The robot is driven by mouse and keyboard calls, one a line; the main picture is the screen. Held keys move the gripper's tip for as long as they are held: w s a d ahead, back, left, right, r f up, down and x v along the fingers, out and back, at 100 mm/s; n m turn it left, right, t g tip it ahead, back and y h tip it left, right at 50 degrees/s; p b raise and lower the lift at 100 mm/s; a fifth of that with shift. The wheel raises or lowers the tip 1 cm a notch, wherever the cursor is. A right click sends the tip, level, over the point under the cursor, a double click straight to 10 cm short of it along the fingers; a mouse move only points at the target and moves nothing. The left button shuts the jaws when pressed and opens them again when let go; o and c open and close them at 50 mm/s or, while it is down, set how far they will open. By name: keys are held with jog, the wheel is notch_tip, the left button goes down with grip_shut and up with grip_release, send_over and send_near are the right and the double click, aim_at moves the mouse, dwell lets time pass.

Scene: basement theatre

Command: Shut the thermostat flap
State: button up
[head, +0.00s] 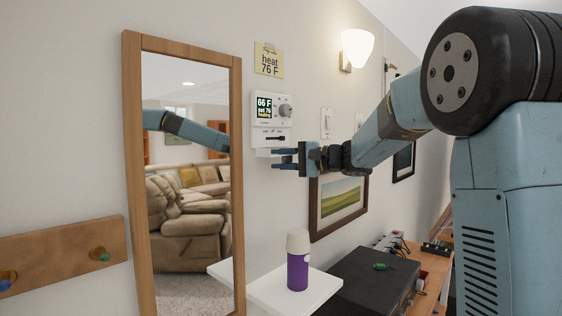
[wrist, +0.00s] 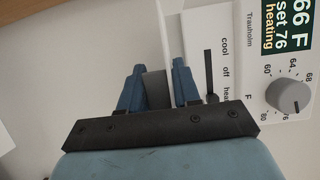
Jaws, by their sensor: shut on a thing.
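The thermostat (head: 270,108) is a white wall unit with a lit display, a grey dial and a slider; the display and dial fill the right of the wrist view (wrist: 288,95). Its display reads 66 F, set 76, heating. The flap (head: 262,152) stands out from the thermostat's lower edge, open. In the wrist view the flap (wrist: 164,30) appears almost edge-on as a pale strip running down to the fingers. My gripper (head: 284,159) is just below the thermostat, shut on the flap; its blue fingers (wrist: 158,85) hide part of it.
A wood-framed mirror (head: 133,170) hangs to the left. A yellow note (head: 268,60) reading heat 76 F is above. A white shelf (head: 262,290) with a purple bottle (head: 298,270) is below. A framed picture (head: 316,205) hangs right, beneath my arm.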

jog(key=g+h, duration=0.1)
jog(key=r+m+h, duration=0.1)
jog(key=h, duration=0.1)
jog(key=r+g+h, duration=0.1)
jog(key=shift+s+d+m+g+h, duration=0.3)
jog(key=shift+d+m, duration=0.05)
jog(key=shift+m, duration=0.05)
jog(key=shift+r+m+g+h, duration=0.35)
jog(key=shift+r+g+h, duration=0.15)
jog(key=shift+g+h, duration=0.45)
jog(key=shift+r+m+g+h, duration=0.35)
jog(key=shift+r+g+h, duration=0.25)
jog(key=shift+h, duration=0.65)
jog(key=o, duration=0.9)
jog(key=shift+a, duration=0.1)
jog(key=v, duration=1.3)
jog(key=shift+w+d+r, duration=0.25)
jog(key=shift+r, duration=0.05)
